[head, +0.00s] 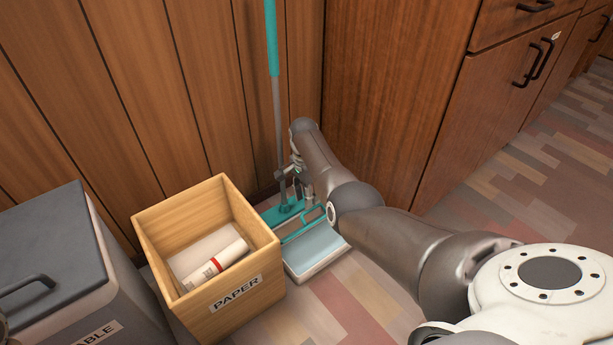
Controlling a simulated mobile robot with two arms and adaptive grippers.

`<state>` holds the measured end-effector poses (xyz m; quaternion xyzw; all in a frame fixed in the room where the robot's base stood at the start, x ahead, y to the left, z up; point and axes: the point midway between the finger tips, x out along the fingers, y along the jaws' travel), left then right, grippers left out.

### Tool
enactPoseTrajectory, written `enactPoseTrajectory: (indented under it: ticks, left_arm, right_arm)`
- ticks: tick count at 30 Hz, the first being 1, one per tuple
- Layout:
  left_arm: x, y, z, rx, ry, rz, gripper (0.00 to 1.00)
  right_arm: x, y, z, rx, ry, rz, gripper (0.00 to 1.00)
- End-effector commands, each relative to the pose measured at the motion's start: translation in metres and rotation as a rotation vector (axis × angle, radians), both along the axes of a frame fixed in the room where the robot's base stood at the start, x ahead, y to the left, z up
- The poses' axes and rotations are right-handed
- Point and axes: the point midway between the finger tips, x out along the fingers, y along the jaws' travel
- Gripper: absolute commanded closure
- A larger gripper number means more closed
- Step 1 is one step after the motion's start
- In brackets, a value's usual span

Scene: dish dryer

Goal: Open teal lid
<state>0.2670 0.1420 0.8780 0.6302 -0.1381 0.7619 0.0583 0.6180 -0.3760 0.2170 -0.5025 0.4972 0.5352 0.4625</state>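A low, pale dustpan-like container (318,262) with a light blue inner face sits on the floor, right of the paper box. A thin teal bar or rim (300,233) runs along its back edge; I cannot tell whether this is the teal lid, or whether a lid is open. My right arm reaches in from the right, and my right gripper (296,188) points down just above and behind the container, close to the teal parts. Its fingers are small and partly hidden, so I cannot tell whether they are open or touch anything.
A broom or mop with a teal-topped pole (272,40) stands behind the gripper, its teal base (277,214) on the floor. A wooden box (205,207) labelled PAPER and a grey lidded bin (50,265) stand left. Wooden cabinets (400,90) close off the back right.

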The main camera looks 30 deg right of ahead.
Motion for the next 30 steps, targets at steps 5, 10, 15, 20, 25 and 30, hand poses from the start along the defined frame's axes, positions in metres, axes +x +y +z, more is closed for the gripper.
enactPoseTrajectory:
  ticks: [5, 10, 15, 20, 25, 30]
  left_arm:
    - [0.000, 0.000, 0.000, 0.001, -0.001, 0.000, 1.00]
    - [0.000, 0.000, 0.000, 0.001, -0.001, 0.000, 1.00]
    - [0.000, 0.000, 0.000, 0.001, -0.001, 0.000, 1.00]
    - [0.000, 0.000, 0.000, 0.001, -0.001, 0.000, 1.00]
    - [-0.001, 0.000, 0.000, 0.000, -0.002, 0.000, 1.00]
    - [-0.001, 0.000, 0.000, 0.000, -0.002, 0.000, 1.00]
  right_arm:
    - [0.003, 0.000, 0.034, -0.001, -0.003, 0.001, 0.68]
    - [0.004, 0.000, 0.067, 0.000, 0.002, 0.001, 0.68]
    - [0.004, 0.000, 0.084, 0.000, 0.006, 0.001, 0.68]
    - [0.004, 0.000, 0.088, 0.000, 0.008, 0.001, 0.68]
    - [0.004, 0.000, 0.089, 0.000, 0.008, 0.001, 0.68]
    - [0.004, 0.000, 0.088, 0.001, 0.007, 0.001, 0.68]
